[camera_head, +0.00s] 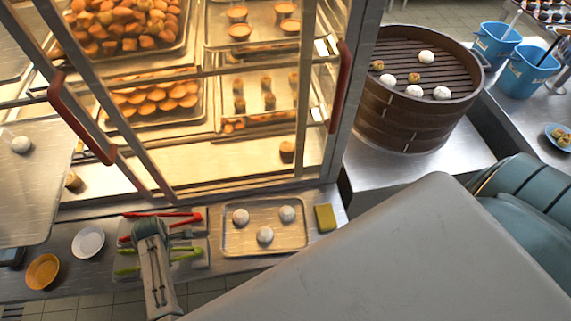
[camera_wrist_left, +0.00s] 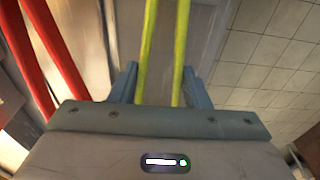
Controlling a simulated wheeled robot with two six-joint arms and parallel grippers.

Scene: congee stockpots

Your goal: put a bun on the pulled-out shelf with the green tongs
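My left gripper (camera_head: 150,232) is low over the tongs tray (camera_head: 200,262) on the counter. In the left wrist view its two fingers (camera_wrist_left: 160,88) stand apart, one on each side of the green tongs (camera_wrist_left: 146,45). I see no clear squeeze on them. The green tongs also show in the head view (camera_head: 188,253), partly hidden by the gripper. Three white buns (camera_head: 265,235) sit on a metal tray (camera_head: 235,245) to the right. The pulled-out shelf (camera_head: 35,190) is at the left, with one white bun (camera_head: 21,144) on it. My right gripper is not in view.
Red tongs (camera_head: 180,215) lie just behind the green ones. A white plate (camera_head: 88,242) and an orange bowl (camera_head: 42,271) are to the left, a yellow sponge (camera_head: 325,217) to the right. The glass cabinet with red handles (camera_head: 80,120) rises behind. A bamboo steamer (camera_head: 400,120) stands at right.

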